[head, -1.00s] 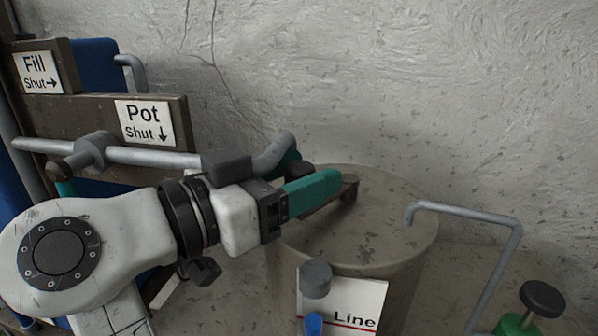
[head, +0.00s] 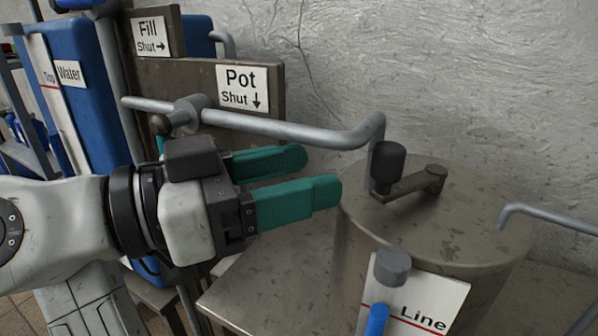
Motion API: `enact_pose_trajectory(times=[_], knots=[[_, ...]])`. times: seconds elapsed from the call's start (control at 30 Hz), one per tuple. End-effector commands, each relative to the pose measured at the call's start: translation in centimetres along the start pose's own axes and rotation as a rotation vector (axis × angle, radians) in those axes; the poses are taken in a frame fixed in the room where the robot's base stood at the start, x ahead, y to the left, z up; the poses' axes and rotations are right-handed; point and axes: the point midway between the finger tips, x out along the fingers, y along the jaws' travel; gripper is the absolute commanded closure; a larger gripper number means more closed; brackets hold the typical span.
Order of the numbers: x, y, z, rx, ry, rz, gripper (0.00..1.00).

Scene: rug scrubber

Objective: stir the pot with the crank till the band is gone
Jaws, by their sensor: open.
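The pot (head: 360,235) is a large tan-grey drum with a closed speckled top, at the right of the head view. On its top sits the crank (head: 408,184), a flat metal arm with a black upright knob (head: 388,165) at its near left end. My gripper (head: 318,174) has teal fingers, spread open and empty. Its fingertips are left of the knob, apart from it, pointing right. The band is not visible; the inside of the pot is hidden.
A grey pipe (head: 290,131) runs above my gripper and bends down at the pot beside the knob. Signs read "Pot Shut" (head: 242,88) and "Fill Shut" (head: 151,37). A "Line" card (head: 425,305) stands before the pot. A blue water tank (head: 85,70) is at left.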

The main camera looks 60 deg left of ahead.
Motion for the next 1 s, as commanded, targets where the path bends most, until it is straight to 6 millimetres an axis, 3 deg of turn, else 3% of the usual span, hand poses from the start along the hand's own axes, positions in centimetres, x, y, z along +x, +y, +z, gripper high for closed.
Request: enact_pose_trajectory(times=[0.57,0.77,1.0], knots=[[0.6,2.8,-0.6,-0.036,0.004,-0.254,0.42],[2.9,2.2,-0.6,-0.037,0.005,-0.253,0.42],[7.2,1.1,-0.6,-0.036,0.005,-0.252,0.42]])
